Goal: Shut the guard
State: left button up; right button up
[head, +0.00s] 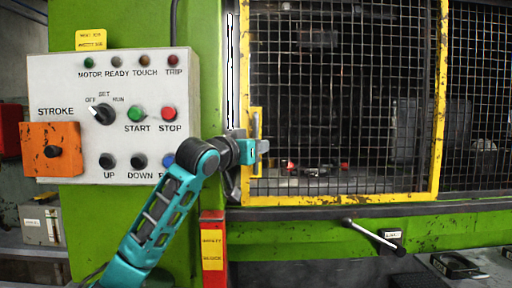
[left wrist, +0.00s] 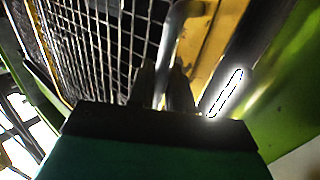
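The guard (head: 346,199) is a black mesh panel in a yellow frame on the front of the green press. Its left frame edge stands close to the green post, with a narrow bright strip between them. The guard's upright grey handle (head: 256,124) is on a yellow plate at its lower left; it also shows in the left wrist view (left wrist: 181,38). My left gripper (head: 264,146) is at the lower part of this handle. In the left wrist view, its dark fingers (left wrist: 163,88) lie on either side of the bar, seemingly closed on it. My right gripper is not in view.
A control panel (head: 75,85) with buttons and an orange box (head: 52,163) stands left of the guard, behind my left arm. A red post (head: 213,225) stands below the handle. A lever (head: 372,236) sticks out below the guard. Another mesh panel (head: 480,90) is at the right.

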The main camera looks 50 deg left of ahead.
pick_arm(q)
jog(key=o, duration=0.3)
jog(key=b+v, duration=0.3)
jog(key=v, duration=1)
